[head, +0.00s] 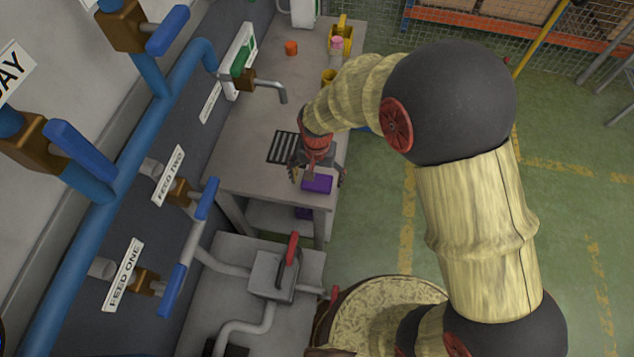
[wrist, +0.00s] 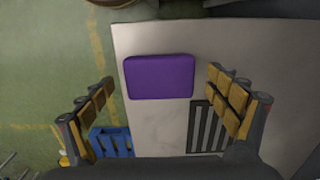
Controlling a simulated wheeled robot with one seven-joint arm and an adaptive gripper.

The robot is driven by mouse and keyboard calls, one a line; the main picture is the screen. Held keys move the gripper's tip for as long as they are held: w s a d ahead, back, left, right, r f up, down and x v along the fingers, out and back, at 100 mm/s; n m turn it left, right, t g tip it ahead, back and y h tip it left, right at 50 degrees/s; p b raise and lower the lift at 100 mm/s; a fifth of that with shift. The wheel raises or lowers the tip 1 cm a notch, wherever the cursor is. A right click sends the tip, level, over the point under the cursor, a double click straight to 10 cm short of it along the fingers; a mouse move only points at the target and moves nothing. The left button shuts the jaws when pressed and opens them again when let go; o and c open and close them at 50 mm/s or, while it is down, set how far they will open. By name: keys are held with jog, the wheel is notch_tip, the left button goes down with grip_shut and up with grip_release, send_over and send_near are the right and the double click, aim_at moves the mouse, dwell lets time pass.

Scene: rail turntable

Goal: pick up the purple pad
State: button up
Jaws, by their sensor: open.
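The purple pad (head: 317,183) lies flat on the grey table near its front corner in the head view. In the wrist view the purple pad (wrist: 160,77) is a rounded rectangle, between and a little beyond the fingertips. My gripper (head: 316,174) is open and empty above the pad, its fingers spread to either side. In the wrist view my gripper (wrist: 160,83) shows one padded finger left of the pad and one right, both apart from it. The height gap between fingers and pad is hard to tell.
A black slotted grate (head: 283,147) lies beside the pad; it also shows in the wrist view (wrist: 209,127). A tap (head: 270,86) reaches over the table (head: 245,168). A red-handled valve box (head: 275,275) stands in front.

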jog(key=c, duration=0.3)
jog(key=c, duration=0.8)
